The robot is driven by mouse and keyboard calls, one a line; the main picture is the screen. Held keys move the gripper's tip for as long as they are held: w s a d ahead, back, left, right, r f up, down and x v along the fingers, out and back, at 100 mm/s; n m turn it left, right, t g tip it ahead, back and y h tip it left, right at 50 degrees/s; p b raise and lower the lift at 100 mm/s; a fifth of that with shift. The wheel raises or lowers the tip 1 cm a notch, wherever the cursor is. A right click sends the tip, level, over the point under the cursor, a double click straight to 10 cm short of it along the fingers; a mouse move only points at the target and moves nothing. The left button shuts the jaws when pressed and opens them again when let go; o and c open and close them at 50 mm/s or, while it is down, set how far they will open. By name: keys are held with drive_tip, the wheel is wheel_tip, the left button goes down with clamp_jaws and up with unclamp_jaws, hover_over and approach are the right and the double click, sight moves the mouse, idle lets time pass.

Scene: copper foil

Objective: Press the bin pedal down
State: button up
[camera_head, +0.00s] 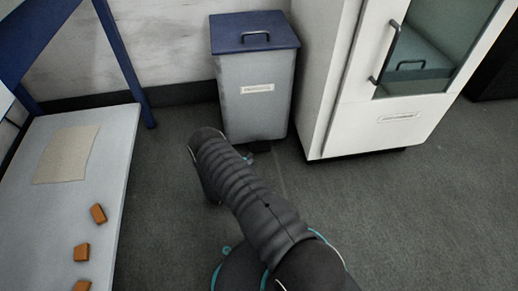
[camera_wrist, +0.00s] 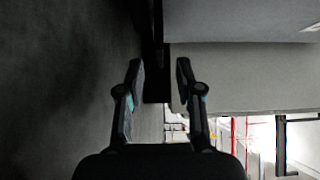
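The grey bin (camera_head: 255,100) stands upright against the wall with its blue lid (camera_head: 254,31) shut. A small dark pedal (camera_head: 263,147) shows at the bin's bottom front, partly hidden by my arm. In the wrist view the grey bin wall (camera_wrist: 240,22) fills the upper right. A dark block (camera_wrist: 154,88), which looks like the pedal, shows between and beyond my fingertips. My gripper (camera_wrist: 159,73) is open and empty, low near the bin's base. I cannot tell whether it touches the pedal. In the head view my arm hides most of the gripper.
A white cabinet (camera_head: 340,120) with a glass door stands close to the bin's right. A pale workbench (camera_head: 110,150) with several orange-brown blocks and a tan sheet (camera_head: 67,154) is at the left. Grey floor (camera_head: 420,220) is clear at the right.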

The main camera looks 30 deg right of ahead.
approach(266, 141)
drive_tip(key=x, duration=0.5)
drive_tip(key=shift+w+f, duration=0.1)
drive_tip(key=shift+f, duration=0.15)
clamp_jaws()
